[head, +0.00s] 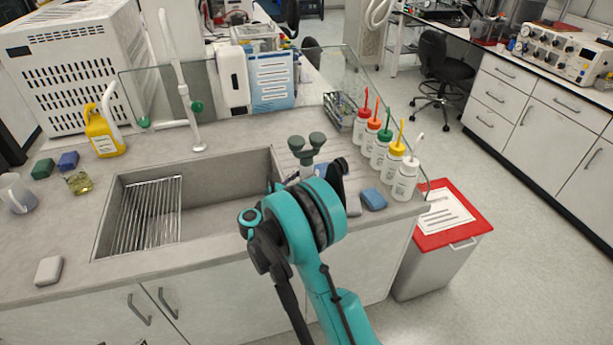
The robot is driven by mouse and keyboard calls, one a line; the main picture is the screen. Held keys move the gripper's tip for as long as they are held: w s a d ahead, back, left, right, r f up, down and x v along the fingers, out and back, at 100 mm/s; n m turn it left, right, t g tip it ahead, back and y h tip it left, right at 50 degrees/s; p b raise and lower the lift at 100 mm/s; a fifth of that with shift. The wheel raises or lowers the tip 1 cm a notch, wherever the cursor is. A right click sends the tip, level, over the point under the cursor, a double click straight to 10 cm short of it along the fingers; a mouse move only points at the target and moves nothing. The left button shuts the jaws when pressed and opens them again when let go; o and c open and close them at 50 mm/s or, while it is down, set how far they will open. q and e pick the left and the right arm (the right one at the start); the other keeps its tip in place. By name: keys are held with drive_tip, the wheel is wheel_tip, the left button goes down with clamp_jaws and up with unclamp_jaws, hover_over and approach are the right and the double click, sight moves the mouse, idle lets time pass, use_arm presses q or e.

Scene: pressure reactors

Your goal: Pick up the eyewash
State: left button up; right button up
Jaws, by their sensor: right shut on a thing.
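The eyewash (307,155) is at the sink's right end, by the ribbed drainboard. It has two grey-green spray heads on a pale forked body, and its heads point up. My right gripper (310,176) is at the eyewash's lower part and is shut on it. My own teal and black wrist hides most of the fingers and the eyewash's lower end. I cannot tell whether the eyewash is clear of the counter. My left gripper is not in view.
Several wash bottles (382,152) with coloured caps stand right of the gripper, with a blue sponge (373,199) nearby. A tall white tap (187,95) stands behind the sink basin (225,205). A glass screen edges the counter. A red-lidded bin (440,250) stands at right.

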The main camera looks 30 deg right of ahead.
sight(304, 170)
drive_tip(key=r, duration=0.1)
drive_tip(key=r+p, duration=0.1)
drive_tip(key=r, duration=0.1)
drive_tip(key=shift+s+d+r, duration=0.15)
drive_tip(key=shift+s+r, duration=0.05)
drive_tip(key=shift+s, duration=0.05)
use_arm(q)
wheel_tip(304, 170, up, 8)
drive_tip(key=p, duration=0.7)
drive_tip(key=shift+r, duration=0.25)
use_arm(e)
drive_tip(key=s+d+r, duration=0.5)
drive_tip(key=s+r, duration=0.4)
drive_tip(key=r, duration=0.2)
drive_tip(key=shift+s+d, duration=0.25)
drive_tip(key=shift+d, duration=0.1)
